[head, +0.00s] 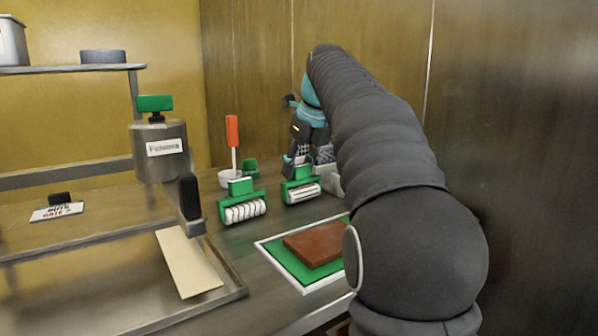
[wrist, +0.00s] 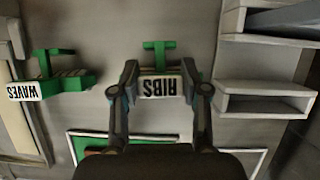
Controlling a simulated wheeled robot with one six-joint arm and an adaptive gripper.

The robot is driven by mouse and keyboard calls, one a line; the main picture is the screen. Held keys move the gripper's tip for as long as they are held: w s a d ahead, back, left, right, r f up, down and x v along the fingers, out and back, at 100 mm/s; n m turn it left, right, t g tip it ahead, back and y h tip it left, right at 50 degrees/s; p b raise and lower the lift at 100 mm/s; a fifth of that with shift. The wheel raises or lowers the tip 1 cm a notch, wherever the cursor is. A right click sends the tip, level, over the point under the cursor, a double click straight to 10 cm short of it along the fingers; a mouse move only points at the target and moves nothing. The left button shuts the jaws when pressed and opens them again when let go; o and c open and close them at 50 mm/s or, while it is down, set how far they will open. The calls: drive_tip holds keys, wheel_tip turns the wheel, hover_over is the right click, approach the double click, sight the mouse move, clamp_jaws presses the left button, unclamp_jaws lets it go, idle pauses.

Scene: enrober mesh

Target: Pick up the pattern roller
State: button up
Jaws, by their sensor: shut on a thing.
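Two pattern rollers with green frames stand on the steel counter. The right one is the ribs roller (head: 303,192), with a pale ribbed drum; in the wrist view its label reads RIBS (wrist: 160,87), upside down. My gripper (wrist: 160,80) is shut on it, with one finger on each side of the label. In the head view my gripper comes down on the roller's top from behind, and my arm covers part of that area. The other, the waves roller (head: 243,208), stands to the left, apart from my gripper; its WAVES label (wrist: 24,91) shows in the wrist view.
A brown slab (head: 318,245) lies on a green mat (head: 281,262) in front of the rollers. A white cup (head: 226,179) with a red-handled tool (head: 232,132) stands behind. Grey bins (wrist: 265,97) are close on the right. A metal vessel (head: 160,152) stands left.

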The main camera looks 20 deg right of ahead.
drive_tip(key=shift+r, duration=0.8)
drive_tip(key=r, duration=0.2)
drive_tip(key=d+r, duration=0.1)
drive_tip(key=shift+s+d+r, duration=0.1)
drive_tip(key=shift+s+r, duration=0.05)
drive_tip(key=shift+s, duration=0.2)
drive_tip(key=s+d+r, duration=0.6)
drive_tip(key=d, duration=0.2)
drive_tip(key=shift+d, duration=0.15)
